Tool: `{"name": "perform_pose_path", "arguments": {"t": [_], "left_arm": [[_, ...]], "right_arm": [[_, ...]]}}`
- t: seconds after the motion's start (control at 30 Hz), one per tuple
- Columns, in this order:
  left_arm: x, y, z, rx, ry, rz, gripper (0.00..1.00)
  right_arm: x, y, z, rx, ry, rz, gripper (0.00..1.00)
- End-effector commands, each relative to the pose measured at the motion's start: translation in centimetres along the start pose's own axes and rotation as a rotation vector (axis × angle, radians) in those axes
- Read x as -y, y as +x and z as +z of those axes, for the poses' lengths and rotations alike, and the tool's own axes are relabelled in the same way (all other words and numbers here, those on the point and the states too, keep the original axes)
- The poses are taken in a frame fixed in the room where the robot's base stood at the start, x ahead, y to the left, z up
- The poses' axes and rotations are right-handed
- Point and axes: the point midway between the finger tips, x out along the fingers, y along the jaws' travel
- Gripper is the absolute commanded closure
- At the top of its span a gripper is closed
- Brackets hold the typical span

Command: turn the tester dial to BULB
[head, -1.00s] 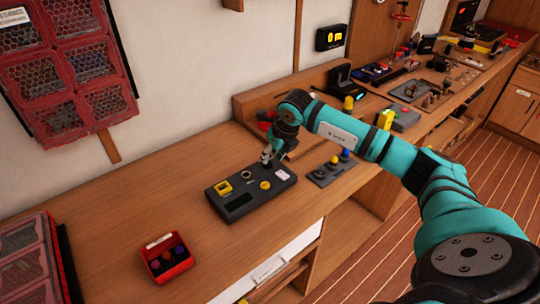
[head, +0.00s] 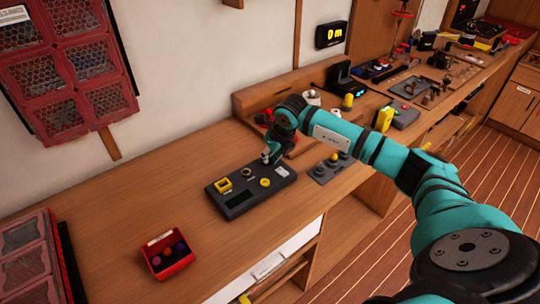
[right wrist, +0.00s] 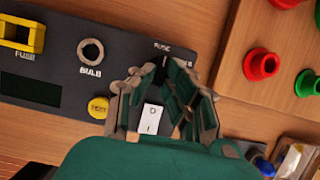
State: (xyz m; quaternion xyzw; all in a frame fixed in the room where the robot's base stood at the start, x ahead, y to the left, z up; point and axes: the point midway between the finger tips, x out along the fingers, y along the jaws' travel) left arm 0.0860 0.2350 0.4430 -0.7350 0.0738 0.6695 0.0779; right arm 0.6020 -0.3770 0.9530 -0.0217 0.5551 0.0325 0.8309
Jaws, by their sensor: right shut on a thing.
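The dark grey tester (head: 232,205) lies on the wooden bench. It has a yellow square socket marked FUSE (right wrist: 22,35), a grey ring marked BULB (right wrist: 90,52), a yellow button (right wrist: 98,107), a white rocker switch (right wrist: 151,118) and a display (right wrist: 30,90). My right gripper (head: 268,157) is down at the tester's far right part. In the right wrist view my right gripper (right wrist: 161,78) is shut on the dark dial (right wrist: 163,62), which it mostly hides. The dial's pale mark seems near the FUSE label; another label to its right is partly covered. My left gripper is out of view.
A red tray (head: 168,262) with small parts stands in front of the tester. A wooden board with red and green pegs (right wrist: 262,65) lies beside it. A grey block with knobs (head: 328,170) is to the right.

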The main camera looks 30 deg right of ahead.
Motion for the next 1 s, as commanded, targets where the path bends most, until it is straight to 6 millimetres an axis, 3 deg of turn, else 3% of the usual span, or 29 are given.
{"name": "perform_pose_path", "arguments": {"t": [0.47, 1.0], "left_arm": [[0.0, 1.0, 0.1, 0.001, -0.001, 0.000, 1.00], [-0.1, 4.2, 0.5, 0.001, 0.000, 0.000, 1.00]], "right_arm": [[-0.2, 0.2, 0.0, 0.001, 0.126, -0.053, 1.00], [-0.8, 0.3, 0.2, 0.002, 0.580, -0.240, 1.00]]}}
